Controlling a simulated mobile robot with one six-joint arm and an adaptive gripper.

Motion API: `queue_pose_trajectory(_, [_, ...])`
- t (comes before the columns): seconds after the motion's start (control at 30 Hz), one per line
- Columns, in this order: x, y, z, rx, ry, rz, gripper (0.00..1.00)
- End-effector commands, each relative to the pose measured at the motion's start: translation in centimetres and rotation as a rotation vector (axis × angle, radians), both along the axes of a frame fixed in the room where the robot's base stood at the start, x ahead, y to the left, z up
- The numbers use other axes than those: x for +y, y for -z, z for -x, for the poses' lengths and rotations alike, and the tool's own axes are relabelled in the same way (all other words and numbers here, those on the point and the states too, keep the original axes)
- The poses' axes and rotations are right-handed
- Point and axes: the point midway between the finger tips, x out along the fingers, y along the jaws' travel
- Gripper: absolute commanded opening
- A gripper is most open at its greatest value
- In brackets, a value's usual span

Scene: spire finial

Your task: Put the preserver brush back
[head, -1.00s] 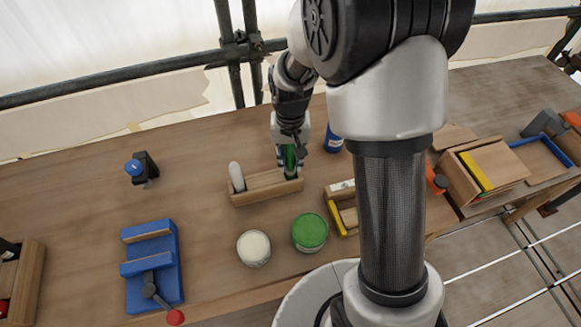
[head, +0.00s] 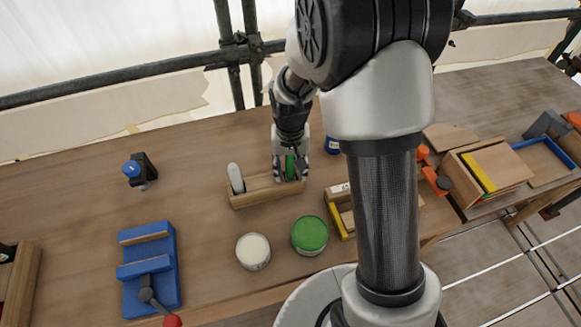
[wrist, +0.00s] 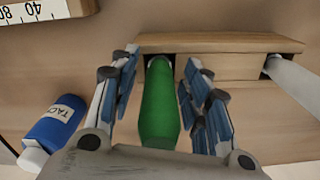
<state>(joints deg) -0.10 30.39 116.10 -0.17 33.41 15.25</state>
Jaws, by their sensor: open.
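The preserver brush, seen as a green handle (wrist: 160,105), stands in the right slot of a wooden holder (wrist: 225,66). In the head view the green handle (head: 290,166) shows at the right end of the holder (head: 255,194). My gripper (head: 292,172) is around the green handle from above. In the wrist view my gripper (wrist: 163,95) has one finger on each side of the handle, with gaps visible, so it is open. The brush's lower end is hidden in the holder. A white-handled brush (head: 236,178) stands in the holder's other slot.
A green-topped can (head: 310,234) and a cream-topped can (head: 253,250) stand in front of the holder. A blue bottle (wrist: 55,130) is close beside my gripper. A blue vise (head: 150,268) is at left, and a small wooden tray (head: 340,210) at right.

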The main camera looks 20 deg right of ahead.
Motion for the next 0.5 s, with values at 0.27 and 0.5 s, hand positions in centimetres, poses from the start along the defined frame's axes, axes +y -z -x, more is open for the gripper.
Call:
queue_pose_trajectory(0.27, [0.0,-0.4,0.0,-0.001,0.0,0.0,0.43])
queue_pose_trajectory(0.5, [0.0,-4.4,-0.1,-0.005,0.0,0.0,0.43])
